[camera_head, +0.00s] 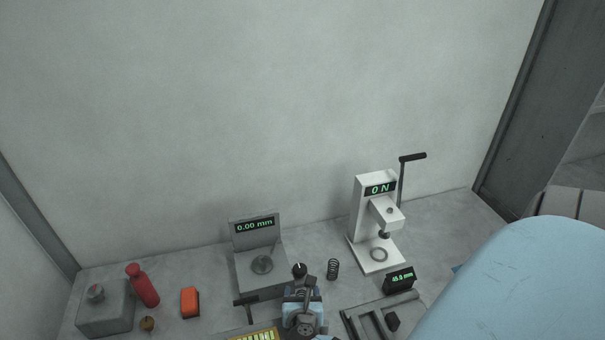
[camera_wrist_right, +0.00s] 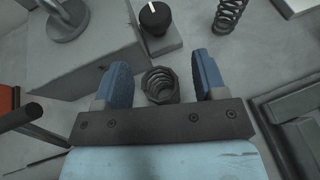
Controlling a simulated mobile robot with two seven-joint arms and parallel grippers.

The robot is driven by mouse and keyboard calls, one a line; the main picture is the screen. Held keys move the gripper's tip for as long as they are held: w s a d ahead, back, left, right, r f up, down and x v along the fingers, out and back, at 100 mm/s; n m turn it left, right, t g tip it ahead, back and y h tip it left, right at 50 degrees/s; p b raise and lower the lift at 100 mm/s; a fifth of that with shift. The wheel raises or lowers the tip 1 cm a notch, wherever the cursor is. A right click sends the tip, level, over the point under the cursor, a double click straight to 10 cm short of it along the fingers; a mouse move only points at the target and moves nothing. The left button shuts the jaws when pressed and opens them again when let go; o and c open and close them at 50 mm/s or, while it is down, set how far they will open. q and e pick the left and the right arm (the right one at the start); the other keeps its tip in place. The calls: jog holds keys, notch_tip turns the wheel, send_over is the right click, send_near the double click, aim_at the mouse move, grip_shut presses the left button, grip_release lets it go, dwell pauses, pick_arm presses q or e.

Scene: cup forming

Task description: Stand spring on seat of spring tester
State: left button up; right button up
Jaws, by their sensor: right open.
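The white spring tester (camera_head: 363,205) stands at the back right of the bench, its display reading 0 N. Its seat, a ring (camera_head: 379,254) on the base plate, is empty. A dark coil spring (camera_head: 333,269) stands upright on the bench left of the tester; it also shows at the top of the right wrist view (camera_wrist_right: 229,15). My right gripper (camera_head: 303,293) is over the bench, left of and in front of that spring. In the right wrist view it is open (camera_wrist_right: 162,72), with a second coil spring (camera_wrist_right: 160,86) between its blue fingers. My left gripper is out of view.
A grey gauge (camera_head: 255,226) reading 0.00 mm stands behind my right gripper, with a black knob (camera_head: 299,270) beside it. A small display (camera_head: 400,280) and a dark frame (camera_head: 365,318) lie right. A red bottle (camera_head: 143,287) and orange block (camera_head: 190,302) are left.

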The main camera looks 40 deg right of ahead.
aim_at(301, 294)
jog(key=shift+s+a, duration=0.1)
jog(key=c, duration=0.6)
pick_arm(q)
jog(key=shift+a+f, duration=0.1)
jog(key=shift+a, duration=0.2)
pick_arm(e)
jog(key=c, duration=0.5)
jog(key=shift+o, duration=0.2)
jog(key=shift+r, duration=0.1)
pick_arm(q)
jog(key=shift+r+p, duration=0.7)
pick_arm(e)
notch_tip(301, 294, up, 20)
jog(key=w+a+r+n+t+y, duration=0.3)
jog(key=w+a+n+y, duration=0.3)
jog(key=a, duration=0.5)
jog(key=n+t+y, duration=0.1)
jog(key=n+y, duration=0.1)
jog(key=y, duration=0.1)
jog(key=shift+w+r+n, duration=0.25)
jog(key=shift+w+n, duration=0.1)
jog(key=shift+n, duration=0.05)
